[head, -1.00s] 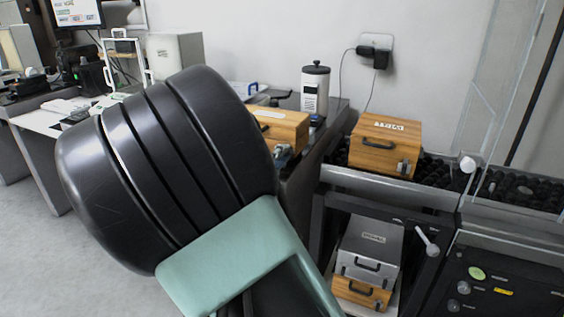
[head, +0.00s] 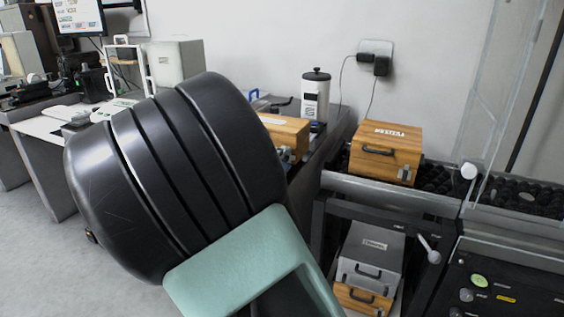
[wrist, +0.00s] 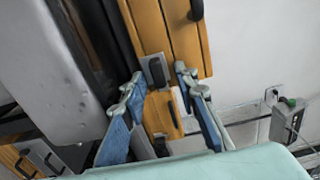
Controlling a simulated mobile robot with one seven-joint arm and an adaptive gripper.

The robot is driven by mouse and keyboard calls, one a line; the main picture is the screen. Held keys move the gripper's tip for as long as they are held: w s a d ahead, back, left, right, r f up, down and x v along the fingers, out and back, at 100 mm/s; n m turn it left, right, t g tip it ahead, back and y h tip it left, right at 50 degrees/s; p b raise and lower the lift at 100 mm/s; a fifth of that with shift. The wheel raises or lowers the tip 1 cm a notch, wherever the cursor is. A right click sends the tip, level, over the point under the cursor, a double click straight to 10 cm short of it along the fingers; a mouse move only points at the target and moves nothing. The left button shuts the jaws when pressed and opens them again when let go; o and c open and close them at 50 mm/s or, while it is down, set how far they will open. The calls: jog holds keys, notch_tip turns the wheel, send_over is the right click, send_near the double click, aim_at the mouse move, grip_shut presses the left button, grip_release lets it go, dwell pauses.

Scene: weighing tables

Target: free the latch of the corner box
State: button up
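A wooden box (head: 288,134) stands on the dark table in the corner, partly hidden behind my arm in the head view. In the wrist view a wooden box (wrist: 177,38) shows close up, with a black handle (wrist: 196,10) and a grey latch plate with a dark latch (wrist: 156,71) at its edge. My gripper (wrist: 158,82) is open, its blue-padded fingers apart. The latch lies between the fingertips in that view, nearer the left one; I cannot tell whether they touch. The head view does not clearly show my fingers.
A second wooden box (head: 385,150) with a handle stands on the rack to the right. A grey box (head: 371,252) sits on a wooden one (head: 362,299) on the shelf below. A white canister (head: 315,98) stands behind. A glass panel (head: 500,90) rises at right.

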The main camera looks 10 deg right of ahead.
jog(key=v, duration=1.2)
